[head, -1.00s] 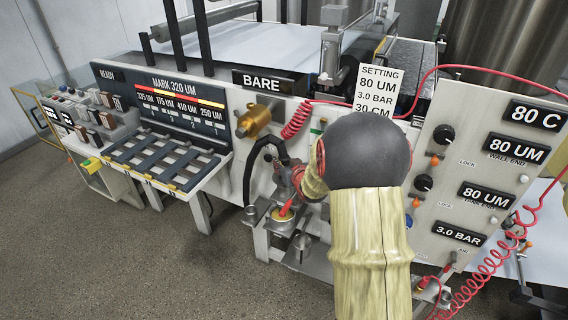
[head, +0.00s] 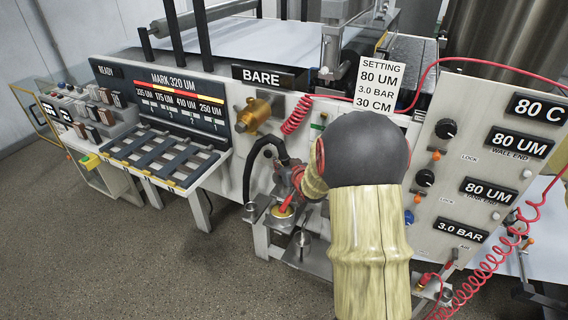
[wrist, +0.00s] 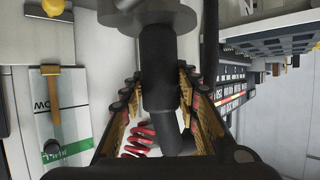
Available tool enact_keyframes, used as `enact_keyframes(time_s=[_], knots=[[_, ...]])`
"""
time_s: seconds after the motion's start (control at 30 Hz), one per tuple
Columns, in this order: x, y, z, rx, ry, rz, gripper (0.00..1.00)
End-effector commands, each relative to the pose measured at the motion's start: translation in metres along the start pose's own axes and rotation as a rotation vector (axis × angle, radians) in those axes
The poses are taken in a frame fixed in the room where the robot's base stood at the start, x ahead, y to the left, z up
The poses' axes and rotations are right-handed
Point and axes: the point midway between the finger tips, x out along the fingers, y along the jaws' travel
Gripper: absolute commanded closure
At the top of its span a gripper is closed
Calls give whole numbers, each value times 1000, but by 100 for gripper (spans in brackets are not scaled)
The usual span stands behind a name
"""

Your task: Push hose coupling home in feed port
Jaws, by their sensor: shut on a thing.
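In the wrist view the black cylindrical hose coupling (wrist: 158,62) stands between the fingers of my gripper (wrist: 160,88), which is shut on it. Its far end meets a round grey metal flange (wrist: 150,18), apparently the feed port. The coupling looks in line with the flange; how deep it sits cannot be told. In the head view a black hose (head: 248,170) arches toward my gripper. My wrist and sleeved arm hide most of the gripper, the coupling and the port there.
A brass valve (head: 254,116) and red coiled hose (head: 296,116) are on the machine front, left of my arm. A metal stand (head: 312,258) with small cups is below. A control panel (head: 470,175) stands close on the right. Open floor (head: 120,260) lies front left.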

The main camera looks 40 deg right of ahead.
Motion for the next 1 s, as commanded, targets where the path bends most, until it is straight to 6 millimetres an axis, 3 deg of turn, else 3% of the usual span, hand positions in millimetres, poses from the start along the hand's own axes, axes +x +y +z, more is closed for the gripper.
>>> enact_keyframes(time_s=[0.03, 0.07, 0.4, 0.77, 1.0], knots=[[1, 0, -1, -1, 4, 0, 100], [0, 0, -2, -1, 4, 0, 67], [0, 0, 0, 0, 1, 0, 48], [-2, 0, 2, 0, -2, 0, 47], [-32, 1, 0, 1, 1, 2, 47]])
